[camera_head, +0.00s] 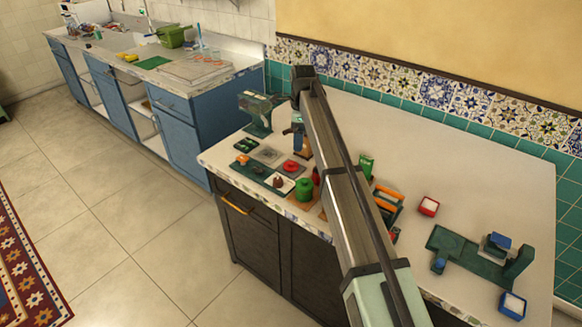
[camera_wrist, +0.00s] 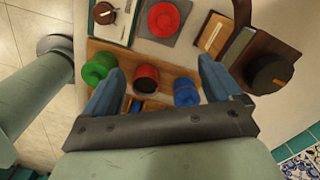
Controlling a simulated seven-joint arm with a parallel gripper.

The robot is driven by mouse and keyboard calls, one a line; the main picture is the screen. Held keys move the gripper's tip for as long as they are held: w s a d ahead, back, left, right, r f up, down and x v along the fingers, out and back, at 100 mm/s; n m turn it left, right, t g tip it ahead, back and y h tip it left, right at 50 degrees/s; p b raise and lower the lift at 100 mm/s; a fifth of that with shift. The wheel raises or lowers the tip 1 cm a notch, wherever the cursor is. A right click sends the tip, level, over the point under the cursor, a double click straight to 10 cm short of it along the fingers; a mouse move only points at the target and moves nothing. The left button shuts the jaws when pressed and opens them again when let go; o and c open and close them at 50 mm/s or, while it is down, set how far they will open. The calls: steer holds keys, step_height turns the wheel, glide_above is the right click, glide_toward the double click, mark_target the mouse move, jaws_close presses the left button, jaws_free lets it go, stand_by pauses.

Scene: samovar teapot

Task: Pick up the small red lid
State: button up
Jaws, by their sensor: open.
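The small red lid (camera_head: 291,166) is a round red disc with a raised middle. It lies on a grey square near the front left of the counter. In the wrist view the red lid (camera_wrist: 164,19) is near the top edge, beyond my fingertips. My gripper (camera_wrist: 161,68) is open, with its blue fingers spread apart. Between and below the fingers are a dark-mouthed red cup (camera_wrist: 146,79) and a blue round piece (camera_wrist: 187,92) on a wooden strip. Nothing is held. In the head view my arm hides part of the counter.
A green round piece (camera_wrist: 97,68) sits just left of my left finger. A dark round object (camera_wrist: 270,72) stands to the right. A green stand (camera_head: 258,112) is at the counter's back left. A red-rimmed box (camera_head: 428,206) lies right of my arm, with bare counter around it.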

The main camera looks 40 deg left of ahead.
steer(key=a+r, duration=0.1)
steer(key=a, duration=0.2)
glide_above(291, 163)
steer(key=shift+m+h, duration=0.3)
steer(key=shift+m, duration=0.1)
step_height(291, 163, down, 7)
steer(key=shift+f, duration=0.15)
steer(key=shift+w+a+f, duration=0.1)
steer(key=shift+f, duration=2.95)
steer(key=c, duration=1.1)
steer(key=shift+r, duration=0.1)
